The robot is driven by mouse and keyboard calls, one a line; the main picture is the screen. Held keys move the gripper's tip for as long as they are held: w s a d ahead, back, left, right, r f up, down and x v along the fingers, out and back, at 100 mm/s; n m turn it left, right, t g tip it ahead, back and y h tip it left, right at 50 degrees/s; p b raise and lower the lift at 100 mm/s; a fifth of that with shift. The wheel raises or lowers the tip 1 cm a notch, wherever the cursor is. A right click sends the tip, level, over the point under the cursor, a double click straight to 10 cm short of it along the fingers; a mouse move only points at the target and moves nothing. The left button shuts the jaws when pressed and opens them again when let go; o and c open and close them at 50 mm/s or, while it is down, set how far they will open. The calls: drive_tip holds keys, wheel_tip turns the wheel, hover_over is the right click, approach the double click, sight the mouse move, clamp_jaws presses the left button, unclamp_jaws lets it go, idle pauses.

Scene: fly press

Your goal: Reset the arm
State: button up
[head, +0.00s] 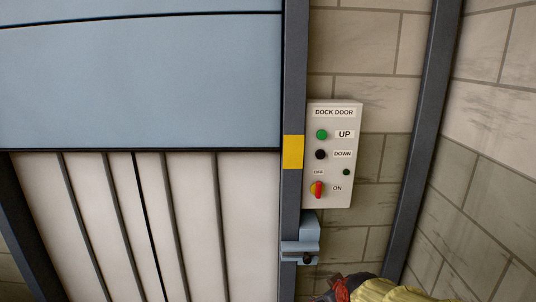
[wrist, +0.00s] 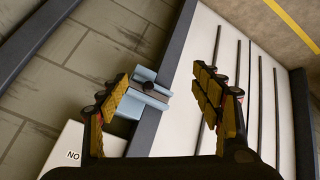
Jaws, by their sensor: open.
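My gripper (wrist: 172,78) is open in the wrist view, its two dark fingers with yellow pads spread apart. A light-blue latch bracket (wrist: 140,100) with a black knob (wrist: 148,87) shows in the gap, close to the left finger. The fingers hold nothing, and I cannot tell how far the bracket is beyond them. In the head view the bracket (head: 307,232) sits on the dark door post below a control box, its knob (head: 307,258) at the lower end. A yellow and dark part of my arm shows at the bottom edge there; the fingers are not clear.
The dock door control box (head: 333,153) has a green UP button, a black DOWN button and a red-yellow switch. A blue door panel (head: 140,85) hangs above white ribbed panels (head: 190,225). A dark post (head: 425,140) and block walls stand at the right.

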drive_tip(key=s+r+m+p, duration=0.1)
drive_tip(key=s+r, duration=0.3)
drive_tip(key=s, duration=0.5)
drive_tip(key=s+r+m+g+p, duration=0.1)
drive_tip(key=s+r+m+p, duration=0.1)
drive_tip(key=s+r, duration=0.3)
drive_tip(key=s+d+r+m+g+p, duration=0.1)
drive_tip(key=s+r+m, duration=0.2)
drive_tip(key=s, duration=0.9)
wheel_tip(320, 180, up, 2)
drive_tip(key=shift+s+r+p, duration=0.15)
drive_tip(key=shift+s+p, duration=0.15)
drive_tip(key=shift+p, duration=0.05)
drive_tip(key=shift+d, duration=0.1)
